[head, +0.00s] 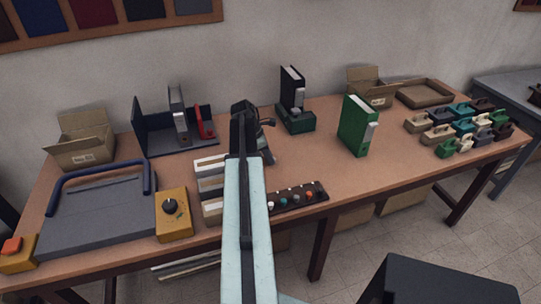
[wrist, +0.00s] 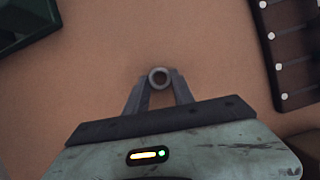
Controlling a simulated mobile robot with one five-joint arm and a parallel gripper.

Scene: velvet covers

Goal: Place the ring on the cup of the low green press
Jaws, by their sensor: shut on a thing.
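My gripper (wrist: 158,88) is shut on a small grey metal ring (wrist: 159,77), held between the fingertips in the wrist view. In the head view my arm reaches over the middle of the table, and the ring is too small or hidden to make out there. A dark green base (head: 296,121) with a black binder-like upright stands just beyond and right of my gripper. A dark green corner (wrist: 22,22) also shows at the upper left of the wrist view, apart from the ring. I cannot tell which green thing is the low press; no cup shows clearly.
A dark strip with knobs (head: 300,196) lies near the front edge. A tall green binder (head: 357,127) stands to the right, with several small coloured handled pieces (head: 448,148) beyond. Pale boxes lie under my arm. Bare table lies between the strip and green binder.

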